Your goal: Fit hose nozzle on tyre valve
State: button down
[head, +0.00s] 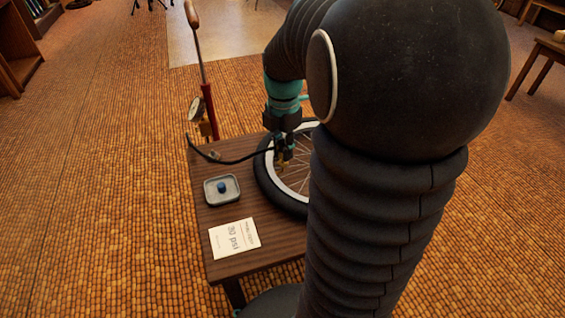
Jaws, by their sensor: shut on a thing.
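A bicycle wheel with a black tyre (266,184) and thin spokes lies flat on a small wooden table. My gripper (283,156) is over the left part of the wheel, pointing down, and is shut on the end of the black hose (236,161). A small brass-coloured piece shows at the fingertips; I cannot tell whether it is the nozzle or the tyre valve, nor whether the two touch. The hose runs left across the table's far edge towards a red floor pump (209,108) with a wooden handle and a round gauge. My arm hides the wheel's right part.
A grey tray (210,198) with a small blue cap (222,187) stands left of the wheel. A white card reading "30 psi" (233,238) lies near the front left of the wooden table (265,259). Bare tabletop shows around both.

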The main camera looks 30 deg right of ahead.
jog(key=shift+f+b, duration=0.5)
jog(key=shift+f, duration=0.45)
jog(key=c, duration=0.9)
grip_release()
jog(key=shift+c, duration=0.2)
jog(key=shift+r, duration=0.1)
notch_tip(320, 180, up, 12)
jog(key=shift+f, duration=0.1)
